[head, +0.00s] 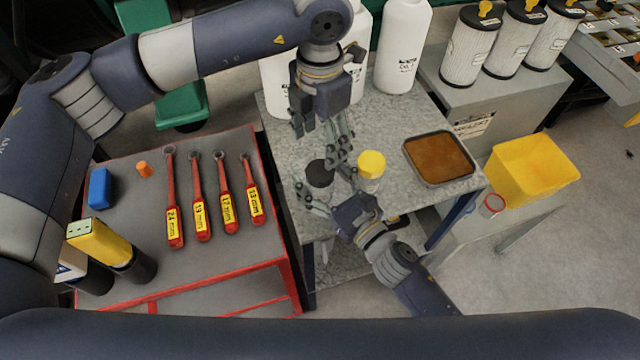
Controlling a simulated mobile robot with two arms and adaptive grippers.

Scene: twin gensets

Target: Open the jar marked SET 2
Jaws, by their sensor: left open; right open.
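Two small jars stand near the front of the grey speckled table (400,120). One has a dark lid (319,174), the other a yellow lid (371,164). I cannot read a SET 2 mark on either. My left gripper (334,157) points down from above, open, its fingers just above and between the two lids. My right gripper (312,196) comes from the front right, open, its fingers low beside the dark-lidded jar. Whether either gripper touches a jar I cannot tell.
A tray of brown liquid (438,157) sits right of the jars. White bottles (402,45) stand behind. A red-edged bench (150,215) at left holds several wrenches (198,200), a blue block (100,188) and yellow-topped containers. A yellow bin (530,170) is at right.

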